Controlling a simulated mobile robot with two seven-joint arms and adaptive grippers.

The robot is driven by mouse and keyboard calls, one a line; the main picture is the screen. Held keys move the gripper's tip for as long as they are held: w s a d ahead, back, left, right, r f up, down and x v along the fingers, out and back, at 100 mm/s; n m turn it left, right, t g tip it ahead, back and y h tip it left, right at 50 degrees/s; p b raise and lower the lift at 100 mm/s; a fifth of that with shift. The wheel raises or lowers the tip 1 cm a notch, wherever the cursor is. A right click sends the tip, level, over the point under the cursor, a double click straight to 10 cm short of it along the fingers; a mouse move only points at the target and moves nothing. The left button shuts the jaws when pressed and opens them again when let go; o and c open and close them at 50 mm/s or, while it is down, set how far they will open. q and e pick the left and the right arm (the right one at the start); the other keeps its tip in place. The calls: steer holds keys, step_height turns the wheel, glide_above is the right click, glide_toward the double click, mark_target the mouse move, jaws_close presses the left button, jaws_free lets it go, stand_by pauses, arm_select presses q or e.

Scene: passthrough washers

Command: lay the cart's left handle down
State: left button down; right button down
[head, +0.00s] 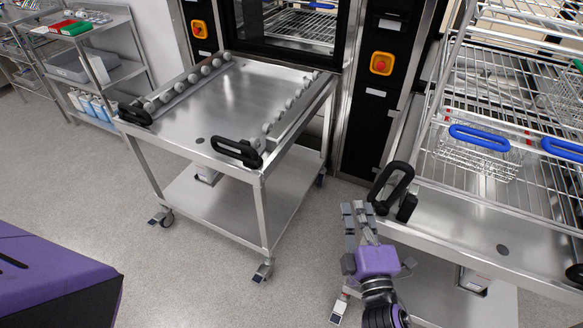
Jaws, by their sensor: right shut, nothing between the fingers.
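The right-hand cart (440,239) is a steel cart carrying a wire rack. Its black left handle (392,187) is a loop at the cart's front left corner, standing raised and tilted. My right gripper (357,214) is just left of and below this handle, with its grey fingers shut and empty. The fingertips look close to the handle's base; I cannot tell whether they touch it. The same cart's right handle (575,272) shows only partly at the right edge. My left gripper is not in view.
A second steel cart (230,103) with roller rails stands left, docked at the washer (375,110); its two black handles (135,115) (238,152) lie low. Baskets with blue handles (480,137) sit on the wire rack. A shelf (100,75) stands far left. Floor between the carts is clear.

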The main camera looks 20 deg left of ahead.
steer(key=x, duration=1)
steer(key=d, duration=0.2)
steer(key=d+p, duration=0.1)
steer(key=d, duration=0.1)
steer(key=shift+w+f+p, duration=0.15)
steer(key=shift+f+p, duration=0.15)
steer(key=shift+f, duration=0.1)
steer(key=shift+d, duration=0.15)
steer(key=shift+d+r+m+b, duration=0.15)
steer(key=shift+d+m+b, duration=0.15)
steer(key=shift+m, duration=0.2)
